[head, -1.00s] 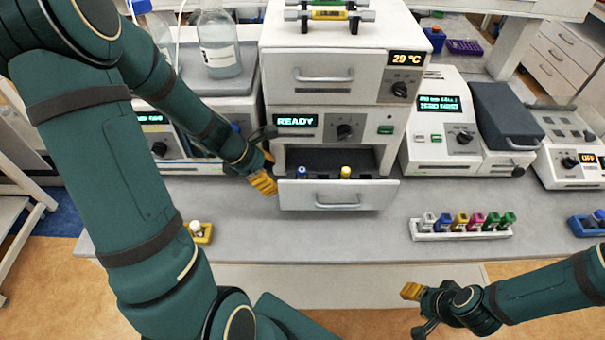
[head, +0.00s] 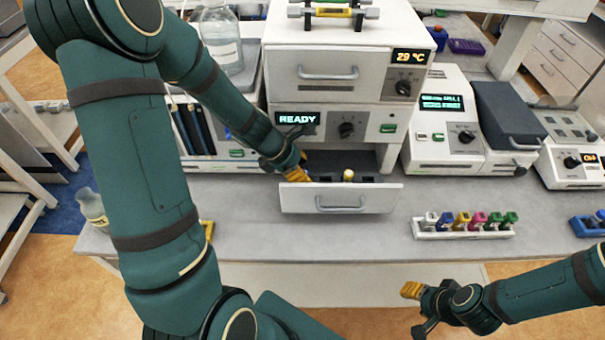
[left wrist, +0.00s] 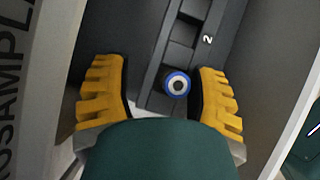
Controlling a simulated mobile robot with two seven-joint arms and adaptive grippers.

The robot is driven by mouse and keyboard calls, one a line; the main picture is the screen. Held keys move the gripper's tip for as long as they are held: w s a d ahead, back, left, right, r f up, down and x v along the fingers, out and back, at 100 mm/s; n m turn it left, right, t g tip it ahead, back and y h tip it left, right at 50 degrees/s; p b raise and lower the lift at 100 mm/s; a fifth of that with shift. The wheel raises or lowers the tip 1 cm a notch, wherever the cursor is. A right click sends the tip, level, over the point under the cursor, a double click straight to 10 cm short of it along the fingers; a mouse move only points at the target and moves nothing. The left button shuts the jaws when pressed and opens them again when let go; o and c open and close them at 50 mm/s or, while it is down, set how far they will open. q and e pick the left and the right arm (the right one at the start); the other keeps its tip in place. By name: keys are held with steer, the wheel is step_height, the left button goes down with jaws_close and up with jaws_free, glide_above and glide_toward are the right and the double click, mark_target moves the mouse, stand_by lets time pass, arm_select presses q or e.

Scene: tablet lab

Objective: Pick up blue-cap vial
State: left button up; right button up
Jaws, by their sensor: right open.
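In the left wrist view a vial with a blue ring-shaped cap (left wrist: 177,85) sits in a slot of the dark rack inside the open drawer (head: 375,201). My left gripper (left wrist: 160,70) is open, with one yellow finger on each side of the vial; the vial is closer to the right finger. Whether the fingers touch it is not clear. In the head view my left gripper (head: 298,172) is at the drawer's left end and hides this vial. My right gripper (head: 413,291) is open and empty, low in front of the bench.
Bare bench lies between drawer and rack.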

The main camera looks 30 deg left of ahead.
arm_select(q)
steer(key=shift+w+d, duration=0.25)
steer(key=c, duration=0.8)
steer(key=shift+s+a, duration=0.15)
steer(key=shift+a, duration=0.05)
jaws_close()
steer(key=shift+r, duration=0.1)
